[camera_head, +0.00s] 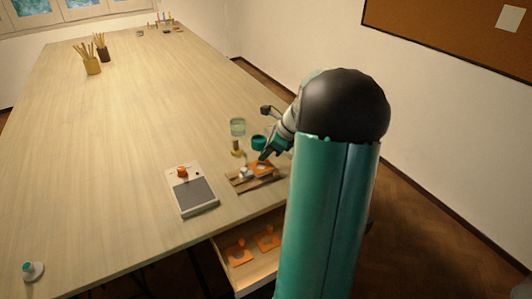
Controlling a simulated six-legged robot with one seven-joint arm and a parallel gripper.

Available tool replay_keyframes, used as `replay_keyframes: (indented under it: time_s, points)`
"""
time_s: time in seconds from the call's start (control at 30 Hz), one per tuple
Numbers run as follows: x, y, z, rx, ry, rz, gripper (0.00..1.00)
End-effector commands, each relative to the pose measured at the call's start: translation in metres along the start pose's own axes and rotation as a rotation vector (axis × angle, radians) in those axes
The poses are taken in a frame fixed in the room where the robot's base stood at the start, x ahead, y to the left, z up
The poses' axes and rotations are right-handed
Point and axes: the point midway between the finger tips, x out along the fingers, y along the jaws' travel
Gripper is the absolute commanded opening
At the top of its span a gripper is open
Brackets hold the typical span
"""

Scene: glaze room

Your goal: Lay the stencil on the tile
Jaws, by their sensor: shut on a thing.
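My gripper (264,156) reaches down from the right over a small wooden board (238,187) near the table's right edge. It is shut on what looks like the orange stencil (261,169), which is at the board's right part. Small pale things (245,173) show at the board's left part; I cannot tell whether one is the tile. At this size I cannot tell whether the stencil touches what is under it. My arm hides the area to the right.
A grey-topped device (194,194) with an orange knob stands left of the board. An open drawer (248,276) below holds orange pieces (239,253).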

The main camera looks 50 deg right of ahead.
Motion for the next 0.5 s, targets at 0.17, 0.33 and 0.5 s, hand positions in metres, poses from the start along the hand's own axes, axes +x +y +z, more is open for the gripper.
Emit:
replay_keyframes:
  time_s: [0.17, 0.33, 0.5]
  points:
    - [0.0018, 0.0002, -0.0008, -0.001, 0.0, -0.001, 0.0]
    - [0.0039, 0.0003, -0.0022, 0.0, 0.0, 0.0, 0.0]
    - [0.004, 0.0002, -0.0023, 0.0, 0.0, -0.001, 0.37]
